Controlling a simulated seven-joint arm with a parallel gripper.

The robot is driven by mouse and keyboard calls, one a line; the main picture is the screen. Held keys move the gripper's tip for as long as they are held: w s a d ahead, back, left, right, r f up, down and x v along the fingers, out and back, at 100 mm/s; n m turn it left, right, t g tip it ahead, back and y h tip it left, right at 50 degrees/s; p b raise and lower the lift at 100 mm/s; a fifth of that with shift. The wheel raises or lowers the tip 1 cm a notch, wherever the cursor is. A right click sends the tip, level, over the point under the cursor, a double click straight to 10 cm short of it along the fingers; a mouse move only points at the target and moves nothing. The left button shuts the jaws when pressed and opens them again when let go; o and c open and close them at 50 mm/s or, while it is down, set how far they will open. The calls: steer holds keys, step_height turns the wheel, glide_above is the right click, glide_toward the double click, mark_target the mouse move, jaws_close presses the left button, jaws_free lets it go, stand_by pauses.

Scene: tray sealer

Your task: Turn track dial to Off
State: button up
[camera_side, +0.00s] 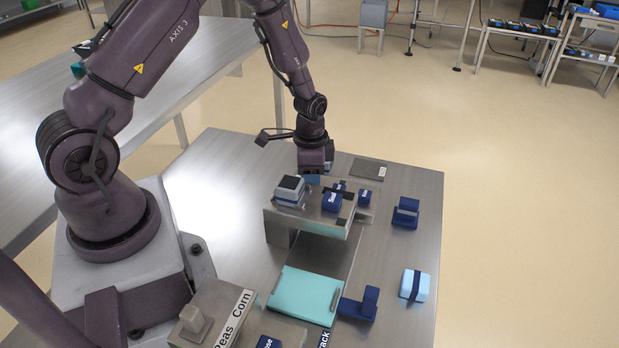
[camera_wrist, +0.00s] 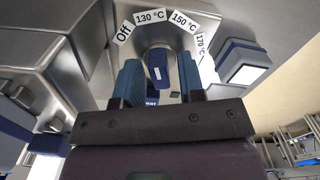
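My gripper (camera_side: 312,178) is at the far edge of the raised steel sealer head (camera_side: 316,215) in the side view. In the wrist view its two blue fingers (camera_wrist: 160,82) stand apart, with a dark blue dial (camera_wrist: 158,62) between and beyond them. I cannot tell whether they touch it. The dial has a white mark and sits by the labels Off (camera_wrist: 123,32), 130 °C, 150 °C and 170 °C. In the side view a label ending in "rack" (camera_side: 323,340) is cut off at the bottom edge; I cannot make out a dial beside it.
A Peas/Corn selector (camera_side: 195,320) is at lower left. The table's right side is partly free.

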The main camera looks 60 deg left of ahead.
jaws_close()
steer(key=n, duration=0.3)
steer(key=shift+n, duration=1)
steer(key=n, duration=0.3)
steer(key=shift+o, duration=0.2)
jaws_free()
steer(key=shift+r, duration=3.5)
